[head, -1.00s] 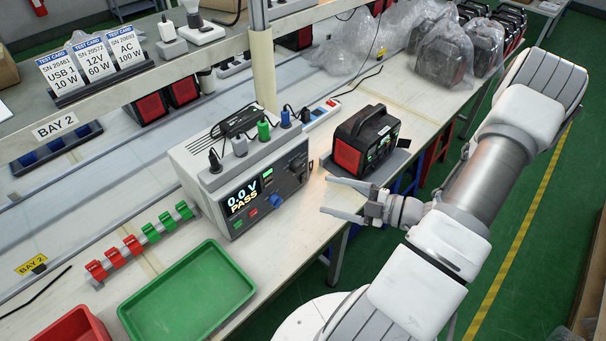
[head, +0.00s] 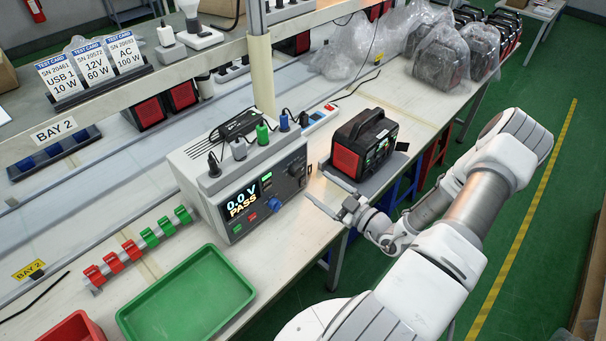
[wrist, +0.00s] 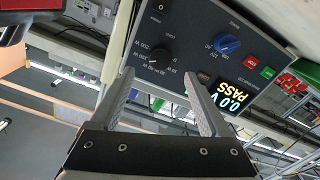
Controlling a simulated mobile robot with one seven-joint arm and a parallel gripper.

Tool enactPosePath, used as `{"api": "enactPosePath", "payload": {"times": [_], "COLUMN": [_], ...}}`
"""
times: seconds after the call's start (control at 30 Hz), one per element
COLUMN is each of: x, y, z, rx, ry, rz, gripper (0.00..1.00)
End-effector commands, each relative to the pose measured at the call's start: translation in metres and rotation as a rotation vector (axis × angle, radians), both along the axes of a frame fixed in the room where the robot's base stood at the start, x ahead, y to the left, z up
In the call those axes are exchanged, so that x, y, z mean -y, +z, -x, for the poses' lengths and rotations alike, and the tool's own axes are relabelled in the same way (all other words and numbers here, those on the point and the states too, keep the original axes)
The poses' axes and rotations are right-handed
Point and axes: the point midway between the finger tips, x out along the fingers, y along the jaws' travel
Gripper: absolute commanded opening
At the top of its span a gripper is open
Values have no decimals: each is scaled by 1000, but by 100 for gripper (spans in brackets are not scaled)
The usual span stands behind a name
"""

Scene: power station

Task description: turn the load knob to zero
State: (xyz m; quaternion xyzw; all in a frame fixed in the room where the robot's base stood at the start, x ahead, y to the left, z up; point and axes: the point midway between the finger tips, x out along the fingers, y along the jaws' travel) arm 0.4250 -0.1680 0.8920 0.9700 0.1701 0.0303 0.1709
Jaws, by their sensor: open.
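The tester (head: 213,193) is a grey box on the bench with a display reading 0.0 V PASS. The load knob is the black knob (head: 297,170) high on the right of its front panel. In the wrist view the black knob (wrist: 157,71) has watt markings around it and lies between my fingertips in the picture. I cannot read its setting. My gripper (head: 320,197) is open and empty, its fingers pointing at the panel, in front of it and apart from it.
A blue knob (head: 274,204) and red and green buttons sit on the same panel. A black and red power unit (head: 362,145) stands on a grey plate close to the gripper. A green tray (head: 187,298) lies at the front left.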

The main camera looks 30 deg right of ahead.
Motion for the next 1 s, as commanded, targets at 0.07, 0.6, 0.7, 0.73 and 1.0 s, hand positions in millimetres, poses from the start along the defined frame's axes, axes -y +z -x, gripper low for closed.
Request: {"api": "enactPosePath", "payload": {"times": [0.07,0.6,0.7,0.73,1.0], "x": [-8,-25,-25,-25,-25], "y": [1,0,0,0,0], "z": [-17,-68,-68,-68,-68], "rx": [0,0,0,0,0], "ry": [4,1,1,1,1], "rz": [0,1,1,1,1], "gripper": [80,80,80,80,41]}}
